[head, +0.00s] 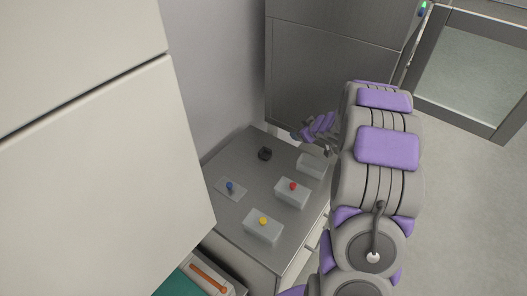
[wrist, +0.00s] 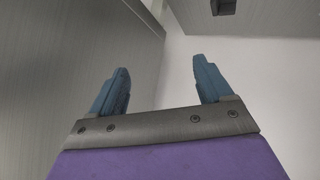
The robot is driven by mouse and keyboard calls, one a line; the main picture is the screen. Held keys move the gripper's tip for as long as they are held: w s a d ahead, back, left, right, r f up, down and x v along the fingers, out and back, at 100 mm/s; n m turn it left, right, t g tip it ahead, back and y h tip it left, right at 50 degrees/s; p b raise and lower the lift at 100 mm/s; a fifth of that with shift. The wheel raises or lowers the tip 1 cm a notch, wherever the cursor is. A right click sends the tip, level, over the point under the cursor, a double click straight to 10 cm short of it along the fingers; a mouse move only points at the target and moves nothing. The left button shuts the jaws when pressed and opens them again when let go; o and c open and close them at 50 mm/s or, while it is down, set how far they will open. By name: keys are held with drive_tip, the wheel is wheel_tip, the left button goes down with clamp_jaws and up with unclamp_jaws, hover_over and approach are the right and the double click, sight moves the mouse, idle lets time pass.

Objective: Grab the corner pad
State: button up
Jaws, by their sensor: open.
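I cannot tell for sure which thing is the corner pad. A small black piece (head: 265,153) lies on the grey counter top (head: 238,158), near its back. A flat pale plate with a blue knob (head: 230,187) lies at the counter's left. My gripper (head: 300,134) is above the counter's back right side, apart from these things. In the wrist view my gripper (wrist: 160,68) has its two blue fingers apart, with nothing between them. A dark piece (wrist: 223,6) shows at that view's top edge, cut off.
Pale blocks stand on the counter: one with a red knob (head: 291,193), one with a yellow knob (head: 263,227), and a plain one (head: 312,165) beneath my arm. A white cabinet (head: 100,170) stands left. A grey cabinet (head: 315,75) stands behind. Floor is open at right.

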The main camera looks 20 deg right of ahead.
wheel_tip(320, 180, down, 5)
drive_tip(key=n+y+p, duration=0.1)
drive_tip(key=y+p, duration=0.1)
drive_tip(key=y, duration=0.2)
drive_tip(key=n+y+b, duration=0.1)
drive_tip(key=y+b, duration=0.1)
drive_tip(key=y, duration=0.1)
approach(263, 151)
drive_tip(key=shift+w+a+f, duration=0.1)
drive_tip(key=shift+w+f, duration=0.25)
drive_tip(key=shift+w, duration=0.15)
drive_tip(key=shift+w+a+f, duration=0.15)
drive_tip(key=shift+w+a, duration=0.2)
drive_tip(key=shift+a, duration=0.2)
drive_tip(key=x, duration=0.4)
drive_tip(key=shift+a+f+b, duration=0.1)
drive_tip(key=shift+f+b, duration=0.25)
drive_tip(key=shift+b, duration=0.05)
drive_tip(key=shift+w+f, duration=0.15)
drive_tip(key=shift+w, duration=0.15)
drive_tip(key=shift+a, duration=0.15)
drive_tip(key=c, duration=1.1)
